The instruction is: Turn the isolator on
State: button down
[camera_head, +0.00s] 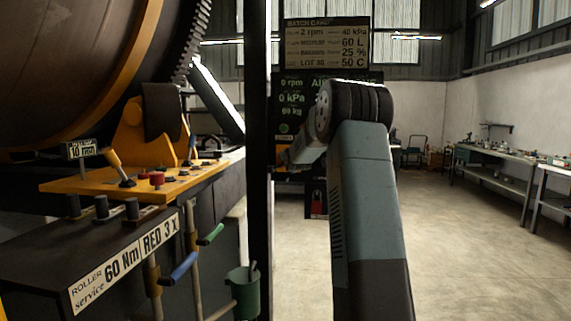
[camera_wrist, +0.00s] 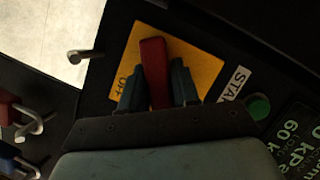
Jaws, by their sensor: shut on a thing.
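The isolator has a red handle (camera_wrist: 154,72) on a yellow plate (camera_wrist: 203,62), seen in the wrist view. The word "OFF" is legible on the plate beside the handle's left side. My gripper (camera_wrist: 157,88) is shut on the red handle, with one dark finger on each side of it. The handle lies nearly lengthwise in the wrist view, slightly tilted. Its lower end is hidden by my gripper. In the head view my arm stands in front of the dark panel, and the isolator and my fingers are hidden there.
A green button (camera_wrist: 258,107) and a "START" label, partly hidden, sit right of the plate. A red padlock (camera_wrist: 8,108) and a blue one hang at the left. In the head view a black post (camera_head: 258,150) stands left of my arm. The floor (camera_head: 465,250) at right is clear.

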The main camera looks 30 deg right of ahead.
jog(key=shift+f+n+g, duration=0.4)
jog(key=shift+f+n, duration=0.15)
jog(key=shift+n, duration=0.25)
jog(key=shift+h, duration=0.3)
jog(key=c, duration=1.1)
grip_release()
jog(key=shift+c, duration=0.2)
jog(key=shift+o, duration=1.1)
jog(key=shift+r, duration=0.25)
jog(key=shift+s+a+r, duration=0.1)
jog(key=shift+s+r, duration=0.05)
jog(key=shift+s, duration=0.1)
jog(key=v, duration=1.3)
